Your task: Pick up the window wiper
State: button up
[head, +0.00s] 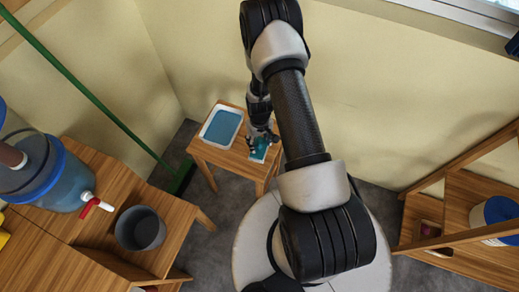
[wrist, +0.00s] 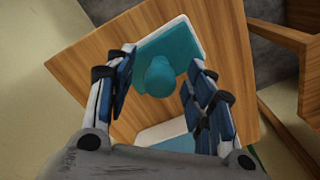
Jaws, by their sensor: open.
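The window wiper, a teal flat plate with a round knob-like handle (wrist: 160,75), lies on a small wooden table (wrist: 225,70) in the wrist view. In the head view a teal part of the wiper (head: 259,152) shows near the table's front right, partly hidden by my gripper (head: 262,139). In the wrist view my gripper (wrist: 162,58) is open, with one finger on each side of the teal knob. The fingers appear apart from the knob; how high they are above the table I cannot tell.
A white tray (head: 206,140) with blue contents sits on the same table, left of the wiper. A green pole (head: 95,98) stands left. A wooden bench with a grey bucket (head: 140,229) and a blue water container (head: 70,183) is at left. Wooden shelving (head: 455,200) is at right.

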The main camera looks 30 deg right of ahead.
jog(key=shift+r, duration=0.1)
jog(key=shift+c, duration=0.5)
grip_shut()
